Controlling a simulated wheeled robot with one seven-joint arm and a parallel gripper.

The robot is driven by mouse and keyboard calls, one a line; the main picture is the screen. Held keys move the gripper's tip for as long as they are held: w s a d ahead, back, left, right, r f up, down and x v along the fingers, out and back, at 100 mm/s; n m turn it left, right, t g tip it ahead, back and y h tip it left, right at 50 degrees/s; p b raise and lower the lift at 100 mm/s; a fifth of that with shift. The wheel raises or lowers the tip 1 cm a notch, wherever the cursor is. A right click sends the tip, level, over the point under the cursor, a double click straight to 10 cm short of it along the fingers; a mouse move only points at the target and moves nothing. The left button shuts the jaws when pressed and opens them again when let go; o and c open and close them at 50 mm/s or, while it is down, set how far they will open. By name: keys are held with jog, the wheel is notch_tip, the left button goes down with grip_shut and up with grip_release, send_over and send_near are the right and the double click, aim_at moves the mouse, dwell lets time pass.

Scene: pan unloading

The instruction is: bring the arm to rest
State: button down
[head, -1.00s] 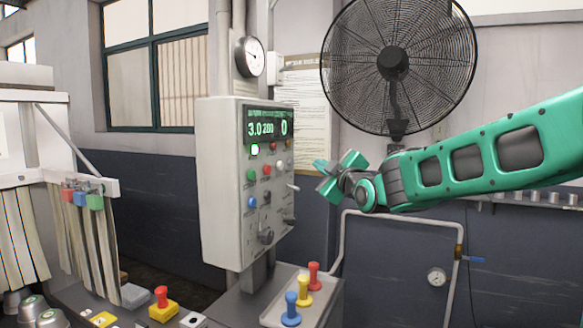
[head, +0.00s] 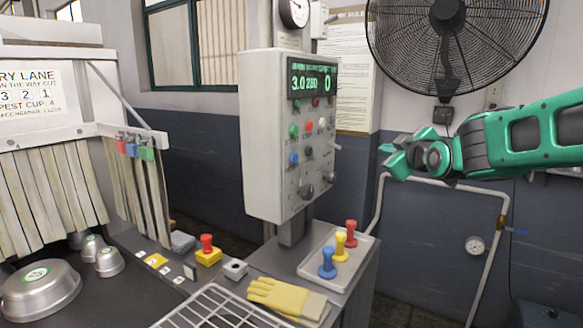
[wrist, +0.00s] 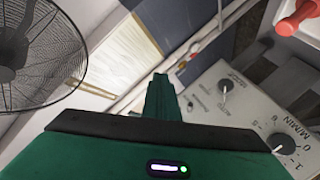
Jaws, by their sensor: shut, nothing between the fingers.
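My green arm reaches in from the right edge of the head view. My gripper (head: 391,160) is at its left end, held in the air to the right of the control panel and below the fan. It is shut and empty, and touches nothing that I can see. In the wrist view the green fingers (wrist: 161,98) are together, with nothing held between them.
The control panel (head: 262,140) stands left of my gripper. A tray (head: 310,270) with red, yellow and blue pegs is below. A yellow glove (head: 285,297) and wire rack (head: 210,310) lie in front. Metal pans (head: 40,290) are at left. The fan (head: 445,50) is above.

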jog(key=s+d+f+m+g+h, duration=0.1)
jog(key=s+d+f+m+g, duration=0.4)
jog(key=s+f, duration=0.4)
jog(key=s+d+f+m+g+h, duration=0.2)
jog(key=s+d+f+m+g, duration=0.1)
jog(key=s+d+f, duration=0.55)
jog(key=s+a+f+m+g+y, duration=0.1)
jog(key=s+f+m+g, duration=0.2)
jog(key=s, duration=1)
jog(key=s+a+f+m+g+y, duration=0.1)
jog(key=s+f+m+g, duration=0.3)
jog(key=s, duration=1)
jog(key=shift+a+f+g, duration=0.15)
jog(key=shift+a+g, duration=0.1)
jog(key=shift+g, duration=0.35)
jog(key=shift+w+f, duration=0.25)
jog(key=shift+w, duration=0.3)
